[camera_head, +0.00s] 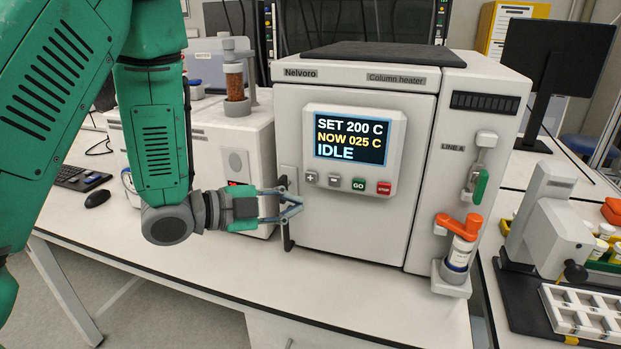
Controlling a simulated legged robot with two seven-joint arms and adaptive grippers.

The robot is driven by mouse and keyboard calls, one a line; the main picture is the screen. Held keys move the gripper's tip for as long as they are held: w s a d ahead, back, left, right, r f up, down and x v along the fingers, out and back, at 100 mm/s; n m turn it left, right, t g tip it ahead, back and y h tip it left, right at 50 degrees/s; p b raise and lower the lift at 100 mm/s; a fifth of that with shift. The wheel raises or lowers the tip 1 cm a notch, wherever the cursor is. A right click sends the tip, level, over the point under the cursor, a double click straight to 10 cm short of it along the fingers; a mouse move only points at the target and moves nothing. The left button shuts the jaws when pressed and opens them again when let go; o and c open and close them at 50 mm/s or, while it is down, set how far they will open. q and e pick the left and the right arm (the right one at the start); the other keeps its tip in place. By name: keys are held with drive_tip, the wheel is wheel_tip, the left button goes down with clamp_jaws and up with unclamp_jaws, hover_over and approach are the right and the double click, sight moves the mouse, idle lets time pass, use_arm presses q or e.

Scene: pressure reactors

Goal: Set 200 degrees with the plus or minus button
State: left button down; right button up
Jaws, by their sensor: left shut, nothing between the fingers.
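The column heater (346,226) stands on the bench in the middle. Its display (351,139) reads SET 200 C, NOW 025 C and IDLE. Below the display sit the plus button (311,176), the minus button (334,181), a green GO button (358,184) and a red STOP button (383,188). My left gripper (297,203) is shut and empty. It is in front of the heater's left edge, below and a little left of the plus button, apart from the button. It partly covers the dark door handle (288,243). My right gripper is not in view.
On the heater's right side are a green-handled lever (480,186) and an orange clamp (459,226) over a vial. A white device with a brown column (234,82) stands behind my left gripper. Right are a press-like device (551,225) and a white rack (585,312). The bench front is clear.

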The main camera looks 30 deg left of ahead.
use_arm(q)
approach(328, 183)
drive_tip(key=w+d+f, duration=0.2)
drive_tip(key=d, duration=0.1)
drive_tip(key=shift+w+a, duration=0.3)
drive_tip(key=shift+w, duration=0.25)
drive_tip(key=shift+w+a, duration=0.3)
drive_tip(key=shift+w, duration=0.2)
drive_tip(key=shift+d, duration=0.2)
drive_tip(key=shift+a, duration=0.15)
drive_tip(key=shift+w+r, duration=0.1)
drive_tip(key=shift+w+p, duration=0.25)
drive_tip(key=shift+p, duration=0.05)
